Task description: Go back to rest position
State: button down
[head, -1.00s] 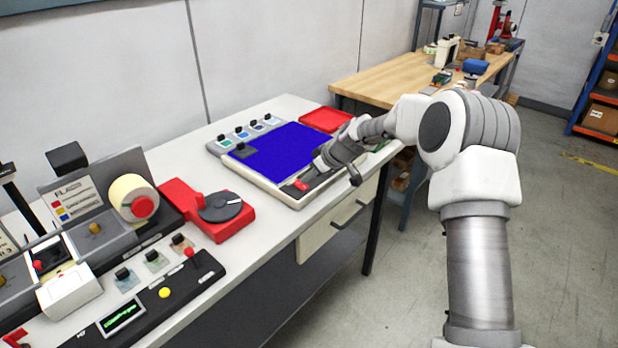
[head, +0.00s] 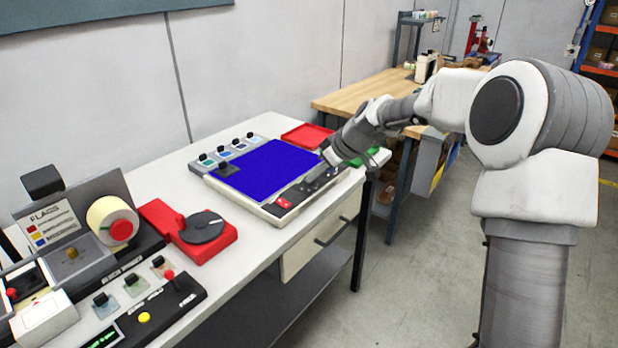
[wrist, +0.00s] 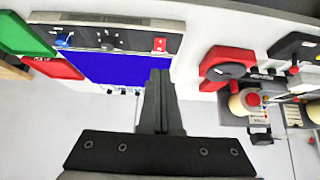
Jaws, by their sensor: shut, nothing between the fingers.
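My gripper (head: 327,157) is above the right front part of a light control panel with a blue screen (head: 268,170). In the wrist view its two dark fingers (wrist: 160,76) are pressed together with nothing between them. The panel (wrist: 115,19) also shows there, beyond the fingertips, with its blue screen and a red switch (wrist: 160,44). In the head view the red switch (head: 284,203) sits at the panel's front edge, apart from the fingers. My arm is bent and reaches in from the right.
A red tray (head: 306,135) and a green tray (head: 362,158) lie by the panel. A red unit with a grey disc (head: 203,227) and a label roll (head: 112,221) stand left. A wooden table (head: 365,98) is behind. Floor (head: 415,270) right of the bench is clear.

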jog(key=shift+r, duration=0.1)
jog(key=s+d+r+m+h, duration=0.1)
jog(key=s+d+r+m, duration=0.15)
jog(key=s, duration=0.45)
jog(key=s+d+r+m+h, duration=0.1)
jog(key=s+d+r+h, duration=0.1)
jog(key=s+r, duration=0.35)
jog(key=s+d+r+m+h, duration=0.1)
jog(key=s+d, duration=0.1)
jog(key=s, duration=0.6)
jog(key=s+d+m+h, duration=0.1)
jog(key=s+d+m, duration=0.2)
jog(key=s, duration=0.5)
jog(key=s+d+f+m+t+h, duration=0.1)
jog(key=s+d+m, duration=0.2)
jog(key=s, duration=0.6)
jog(key=shift+s+d, duration=0.2)
jog(key=shift+d, duration=0.15)
